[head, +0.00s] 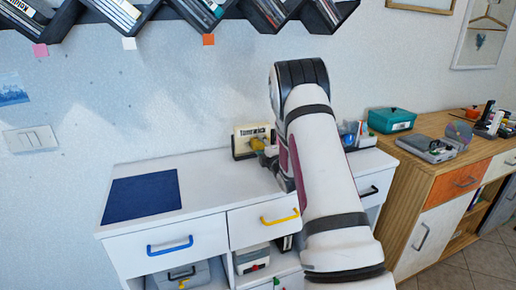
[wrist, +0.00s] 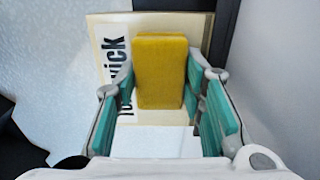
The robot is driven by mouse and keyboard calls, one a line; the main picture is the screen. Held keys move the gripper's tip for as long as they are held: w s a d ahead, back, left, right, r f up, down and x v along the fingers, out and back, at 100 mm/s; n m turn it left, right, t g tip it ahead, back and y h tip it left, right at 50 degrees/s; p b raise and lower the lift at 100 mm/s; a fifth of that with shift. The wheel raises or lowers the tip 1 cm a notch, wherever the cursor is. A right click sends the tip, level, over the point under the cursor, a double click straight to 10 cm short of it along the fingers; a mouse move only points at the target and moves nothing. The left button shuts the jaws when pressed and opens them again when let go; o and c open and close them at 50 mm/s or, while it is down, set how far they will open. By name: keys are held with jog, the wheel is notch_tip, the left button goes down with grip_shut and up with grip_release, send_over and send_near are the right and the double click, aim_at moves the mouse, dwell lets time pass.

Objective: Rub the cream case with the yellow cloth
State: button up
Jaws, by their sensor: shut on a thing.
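The cream case (head: 240,133) stands upright against the wall at the back of the white cabinet top, dark lettering on its front. In the wrist view the case (wrist: 103,30) fills the space behind the fingers, its lettering partly hidden. The yellow cloth (wrist: 160,70) looks like a folded, flat pad and is held between my gripper's (wrist: 160,85) teal-padded fingers. The cloth also shows in the head view (head: 257,144), in front of the case. It overlaps the case's face; whether it touches cannot be told for sure. My arm hides most of the gripper in the head view.
A dark blue mat (head: 142,197) lies on the cabinet's left part. Small items (head: 352,133) stand right of my arm. A wooden cabinet at right bears a teal box (head: 391,120) and a grey device (head: 427,149). A dark zigzag disc shelf (head: 168,12) hangs above.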

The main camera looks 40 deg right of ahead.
aim_at(242, 144)
jog(key=shift+s+d+b, duration=0.2)
jog(key=shift+d, duration=0.4)
jog(key=shift+s+d+b, duration=0.15)
jog(key=shift+d+b, duration=0.05)
jog(key=shift+d, duration=0.35)
jog(key=shift+w+b, duration=0.1)
jog(key=shift+b, duration=0.3)
jog(key=shift+w+a+b, duration=0.25)
jog(key=shift+a+b, duration=0.15)
jog(key=shift+a, duration=0.6)
jog(key=shift+w+a+b, duration=0.2)
jog(key=shift+a+b, duration=0.15)
jog(key=shift+a, duration=0.6)
jog(key=shift+w+a+b, duration=0.25)
jog(key=shift+a+b, duration=0.15)
jog(key=shift+a, duration=0.6)
jog(key=shift+w+a+b, duration=0.25)
jog(key=shift+a+b, duration=0.15)
jog(key=shift+a, duration=0.3)
jog(key=shift+w+a+b, duration=0.25)
jog(key=shift+a+b, duration=0.15)
jog(key=shift+a, duration=0.3)
jog(key=shift+s, duration=0.1)
jog(key=shift+v, duration=2.9)
